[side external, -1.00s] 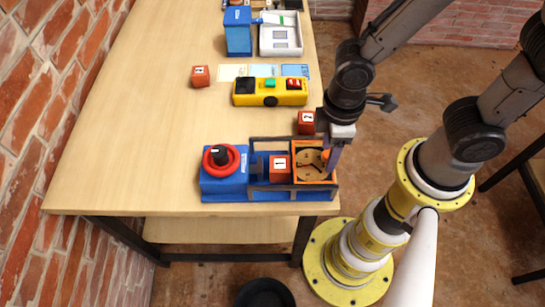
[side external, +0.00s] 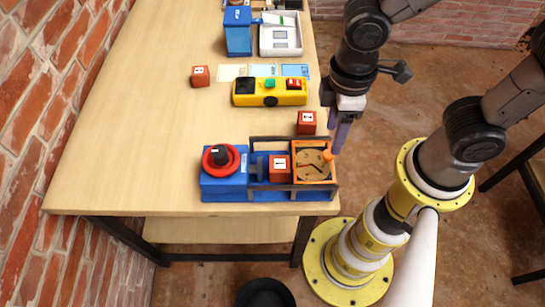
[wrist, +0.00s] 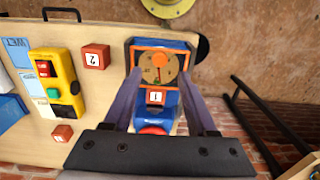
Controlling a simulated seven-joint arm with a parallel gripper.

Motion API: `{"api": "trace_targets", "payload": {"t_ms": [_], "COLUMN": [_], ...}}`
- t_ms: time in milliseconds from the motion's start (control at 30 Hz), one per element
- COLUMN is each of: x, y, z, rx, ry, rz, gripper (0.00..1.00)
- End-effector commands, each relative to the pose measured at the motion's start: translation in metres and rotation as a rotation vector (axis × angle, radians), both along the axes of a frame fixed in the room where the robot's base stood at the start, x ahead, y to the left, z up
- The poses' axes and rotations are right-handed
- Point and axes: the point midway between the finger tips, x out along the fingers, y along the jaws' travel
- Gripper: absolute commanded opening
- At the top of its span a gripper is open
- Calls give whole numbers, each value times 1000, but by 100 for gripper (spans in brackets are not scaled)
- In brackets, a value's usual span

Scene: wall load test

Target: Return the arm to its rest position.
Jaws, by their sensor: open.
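My gripper (side external: 340,145) points down at the right end of the blue fixture, above and beside its orange-framed dial box (side external: 313,160). In the wrist view my gripper (wrist: 160,72) has its two fingers apart with nothing held between them. The dial face (wrist: 158,66) shows between and beyond the fingertips, with an orange pointer. An orange knob (side external: 327,155) shows at the dial box's right side.
The blue fixture (side external: 222,186) carries a red ring handle (side external: 208,163) and a red block (side external: 279,168) marked 1. A second red block (side external: 306,123) stands behind it, and another (side external: 200,76) farther left. A yellow button box (side external: 270,92) lies farther back. The table's left side is clear.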

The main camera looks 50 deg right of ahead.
Motion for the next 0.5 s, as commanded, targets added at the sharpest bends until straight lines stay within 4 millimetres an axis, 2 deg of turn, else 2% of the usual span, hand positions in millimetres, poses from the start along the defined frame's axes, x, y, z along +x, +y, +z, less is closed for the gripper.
{"api": "trace_targets", "payload": {"t_ms": [367, 433, 500], "x": [1, 5, 14], "y": [-1, -6, -14], "z": [2, 5, 16], "rx": [0, 6, 30], "ry": [0, -8, -44], "rz": [-6, -31, -82], "gripper": [57, 57, 57]}}
